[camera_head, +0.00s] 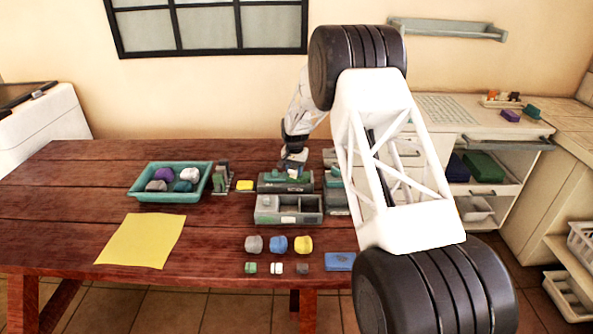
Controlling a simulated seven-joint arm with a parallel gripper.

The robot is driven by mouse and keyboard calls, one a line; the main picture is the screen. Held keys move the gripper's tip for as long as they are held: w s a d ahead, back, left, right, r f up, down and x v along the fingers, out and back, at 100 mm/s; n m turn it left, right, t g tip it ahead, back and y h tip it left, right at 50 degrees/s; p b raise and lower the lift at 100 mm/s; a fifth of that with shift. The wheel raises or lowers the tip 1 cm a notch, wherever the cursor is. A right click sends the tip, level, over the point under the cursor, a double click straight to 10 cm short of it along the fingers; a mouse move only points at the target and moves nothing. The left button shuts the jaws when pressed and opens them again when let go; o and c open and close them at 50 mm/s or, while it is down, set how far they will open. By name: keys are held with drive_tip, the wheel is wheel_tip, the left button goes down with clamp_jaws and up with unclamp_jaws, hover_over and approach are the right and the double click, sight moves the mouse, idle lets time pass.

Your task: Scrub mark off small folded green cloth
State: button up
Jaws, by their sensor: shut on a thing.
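My gripper (293,165) is small in the head view, pointing down over a grey tray (262,189) at the back middle of the wooden table. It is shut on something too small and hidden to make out. Green patches (278,176) show in this tray, right below the gripper; I cannot tell whether they are the small folded green cloth. Another green piece (334,180) lies just right of it, partly hidden by my arm. No mark can be made out.
A teal tray (140,195) holds several rounded pieces. A divided grey box (263,216) stands in front of the gripper. A yellow sheet (140,241) lies front left. Several small blocks and a blue cloth (340,262) lie near the front edge. My arm hides the table's right side.

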drive_tip(key=shift+s+f, duration=0.1)
drive_tip(key=shift+f, duration=0.1)
drive_tip(key=shift+d+r, duration=0.15)
drive_tip(key=shift+d, duration=1.35)
drive_tip(key=shift+a+r, duration=0.2)
drive_tip(key=shift+a, duration=1.3)
drive_tip(key=shift+d, duration=0.1)
drive_tip(key=shift+d+f, duration=0.15)
drive_tip(key=shift+d, duration=1.25)
